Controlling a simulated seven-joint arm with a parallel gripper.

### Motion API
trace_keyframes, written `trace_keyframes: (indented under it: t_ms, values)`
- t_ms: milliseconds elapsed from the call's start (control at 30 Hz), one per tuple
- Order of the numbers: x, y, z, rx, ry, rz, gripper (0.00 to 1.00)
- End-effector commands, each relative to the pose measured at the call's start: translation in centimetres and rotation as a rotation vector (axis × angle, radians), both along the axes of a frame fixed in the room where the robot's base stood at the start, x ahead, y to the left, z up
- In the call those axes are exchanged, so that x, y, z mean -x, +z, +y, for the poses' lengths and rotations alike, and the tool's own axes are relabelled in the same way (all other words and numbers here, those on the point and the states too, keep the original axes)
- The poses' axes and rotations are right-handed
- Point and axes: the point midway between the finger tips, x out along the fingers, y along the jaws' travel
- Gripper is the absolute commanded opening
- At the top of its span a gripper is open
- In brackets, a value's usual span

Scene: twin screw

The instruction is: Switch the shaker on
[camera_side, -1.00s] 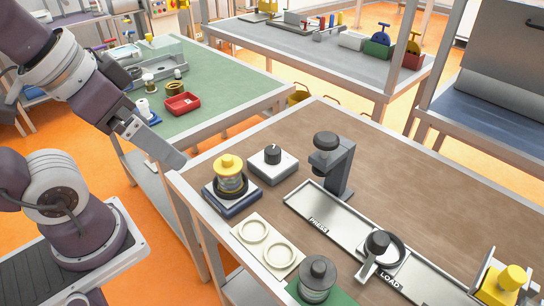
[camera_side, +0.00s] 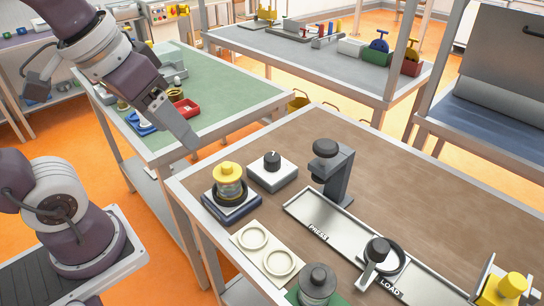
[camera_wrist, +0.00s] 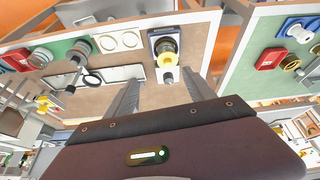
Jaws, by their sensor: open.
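The shaker (camera_side: 231,204) is a dark blue base at the left corner of the brown table, holding a clear jar with a yellow cap (camera_side: 228,169). Beside it stands a white box (camera_side: 273,178) with a black knob (camera_side: 272,160). In the wrist view the shaker (camera_wrist: 154,33) is beyond the fingertips, with the white box (camera_wrist: 168,74) nearer, between them. My gripper (camera_side: 192,143) is in the air, up and left of the shaker and box, apart from both. In the wrist view its fingers (camera_wrist: 160,78) are spread apart and empty.
A dark press stand (camera_side: 338,172) rises right of the white box. A cream plate with two rings (camera_side: 267,249), a grey-capped jar (camera_side: 318,281) and a long metal tray (camera_side: 320,220) lie nearer the front. A green table (camera_side: 235,110) with a red bin (camera_side: 186,108) is behind.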

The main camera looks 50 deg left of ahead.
Motion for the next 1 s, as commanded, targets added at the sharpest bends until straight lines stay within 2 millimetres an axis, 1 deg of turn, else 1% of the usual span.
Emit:
trace_keyframes:
  t_ms: [33, 67, 100, 167, 200, 267, 300, 400, 500, 567, 667, 800, 900, 1000]
  values:
    - [-2.7, 0.1, 0.1, 0.022, 0.056, 0.053, 0.59]
    - [-4.5, 0.1, 0.2, 0.037, 0.098, 0.085, 0.59]
    - [-7.1, -0.2, 0.4, 0.056, 0.157, 0.126, 0.59]
    - [-10.8, -1.4, 0.7, 0.080, 0.246, 0.186, 0.59]
    - [-13.2, -2.6, 0.9, 0.093, 0.303, 0.227, 0.59]
    - [-16.3, -4.8, 1.2, 0.109, 0.387, 0.280, 0.59]
    - [-18.1, -6.3, 1.4, 0.116, 0.436, 0.310, 0.59]
    - [-21.3, -9.8, 1.8, 0.127, 0.534, 0.367, 0.59]
    - [-22.8, -12.0, 2.0, 0.131, 0.589, 0.398, 0.59]
    - [-23.1, -12.8, 2.0, 0.132, 0.604, 0.407, 0.59]
    - [-23.2, -14.3, 2.0, 0.131, 0.609, 0.410, 0.59]
    - [-23.1, -17.1, 2.0, 0.131, 0.606, 0.412, 0.59]
    - [-23.1, -18.7, 2.0, 0.132, 0.605, 0.410, 0.59]
    - [-23.1, -19.5, 2.0, 0.132, 0.606, 0.408, 0.59]
